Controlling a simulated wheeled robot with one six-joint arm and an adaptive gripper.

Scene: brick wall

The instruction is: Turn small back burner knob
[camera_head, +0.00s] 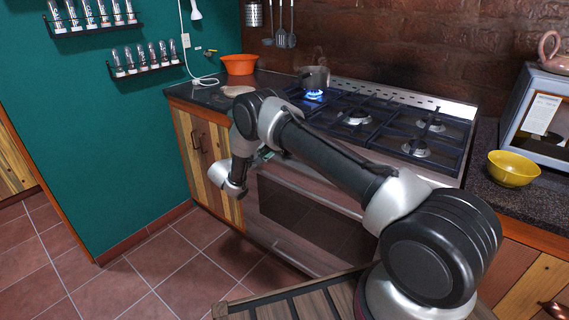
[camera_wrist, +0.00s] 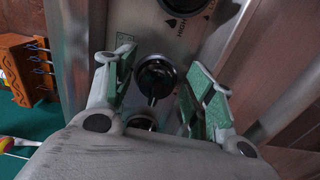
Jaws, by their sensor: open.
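The stove (camera_head: 300,195) has a knob panel along its front, mostly hidden by my arm in the head view. In the wrist view a round black knob (camera_wrist: 155,75) sits on the metal panel between the green-padded fingers of my gripper (camera_wrist: 160,66). The fingers are apart, one on each side of the knob; I cannot tell whether either touches it. Another dark knob (camera_wrist: 187,5) is cut off at the top, and a third (camera_wrist: 142,122) is partly hidden by the gripper body. The pictures do not make clear which burner each knob serves.
A blue flame (camera_head: 314,93) burns under a steaming pot (camera_head: 314,77) at the back left of the cooktop. An orange bowl (camera_head: 239,65) stands on the left counter. A yellow bowl (camera_head: 513,170) and a microwave (camera_head: 540,105) are at right. The tiled floor at left is clear.

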